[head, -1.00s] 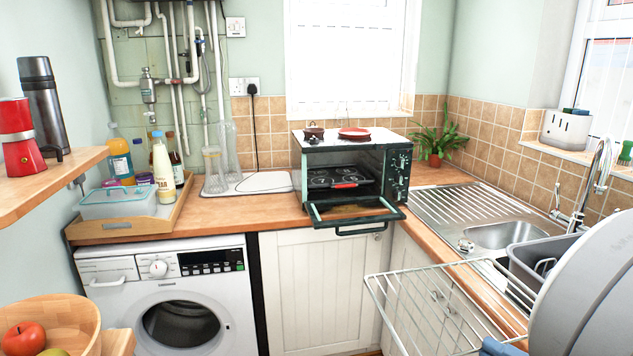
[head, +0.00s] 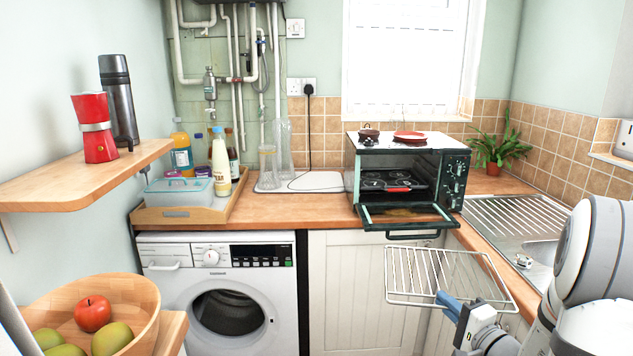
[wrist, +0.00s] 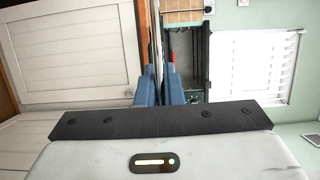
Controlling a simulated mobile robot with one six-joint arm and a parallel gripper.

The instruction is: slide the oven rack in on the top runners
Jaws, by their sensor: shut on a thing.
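The toaster oven (head: 452,180) stands on the worktop with its glass door (head: 408,216) folded down open. A dark tray with several round cups (head: 388,178) and a red part at its front is inside, low in the cavity. My gripper (head: 448,299), with blue fingers, is shut on the front edge of the wire oven rack (head: 440,262). The rack is held outside the oven, in front of and below the open door, roughly level. In the wrist view the rack (wrist: 157,45) shows nearly edge-on between the fingers (wrist: 159,80). The top runners are too small to make out.
A red plate (head: 410,135) and a small brown pot (head: 369,134) sit on top of the oven. A plant (head: 495,150) and the sink drainer (head: 525,220) are to its right. A wooden bowl of fruit (head: 140,292) and a shelf (head: 60,183) are at left.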

